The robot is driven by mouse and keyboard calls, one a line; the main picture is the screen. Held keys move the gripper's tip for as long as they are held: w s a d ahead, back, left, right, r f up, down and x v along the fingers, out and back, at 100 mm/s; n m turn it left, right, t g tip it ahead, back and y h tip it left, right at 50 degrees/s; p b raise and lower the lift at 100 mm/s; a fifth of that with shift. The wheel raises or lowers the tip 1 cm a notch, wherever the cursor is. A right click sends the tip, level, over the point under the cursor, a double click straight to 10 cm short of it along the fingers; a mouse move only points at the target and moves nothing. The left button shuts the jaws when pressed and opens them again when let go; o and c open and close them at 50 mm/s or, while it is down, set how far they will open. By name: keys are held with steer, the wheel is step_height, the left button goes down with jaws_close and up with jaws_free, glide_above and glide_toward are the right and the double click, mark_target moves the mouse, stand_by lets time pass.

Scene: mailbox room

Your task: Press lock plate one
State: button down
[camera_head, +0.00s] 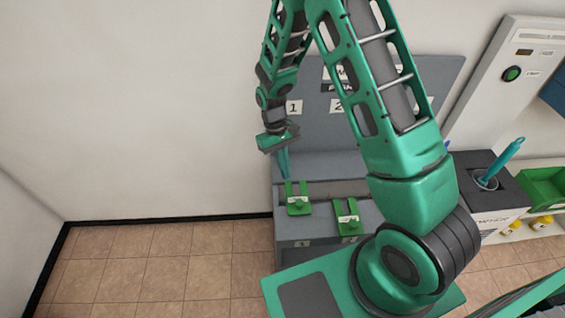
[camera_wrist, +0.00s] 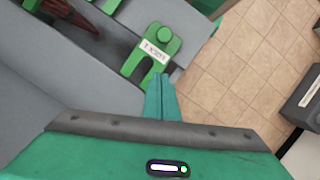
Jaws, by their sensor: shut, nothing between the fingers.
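Lock plate one is a green forked plate with a round knob and a white label; it sits at the left on the grey cabinet's ledge in the head view (camera_head: 298,206). In the wrist view lock plate one (camera_wrist: 163,37) lies just beyond my fingertips, its label upside down. My gripper (camera_head: 284,175) points down above and behind the plate, beside its prongs. In the wrist view my teal gripper fingers (camera_wrist: 161,80) are together and empty, with their tips close to the plate's forked end. I cannot tell whether they touch it.
A second green plate (camera_head: 347,217) sits to the right on the grey cabinet (camera_head: 333,187). A dark red pointed object (camera_wrist: 75,14) shows in the wrist view. At the right stand a dark-topped box with a teal handle (camera_head: 509,156) and a green bin (camera_head: 545,187). Tiled floor at left is clear.

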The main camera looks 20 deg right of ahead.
mark_target(292, 200)
steer(key=x, duration=0.5)
steer(key=shift+s+d, duration=0.25)
steer(key=shift+s, duration=0.95)
steer(key=shift+s+d, duration=0.15)
steer(key=shift+s, duration=0.5)
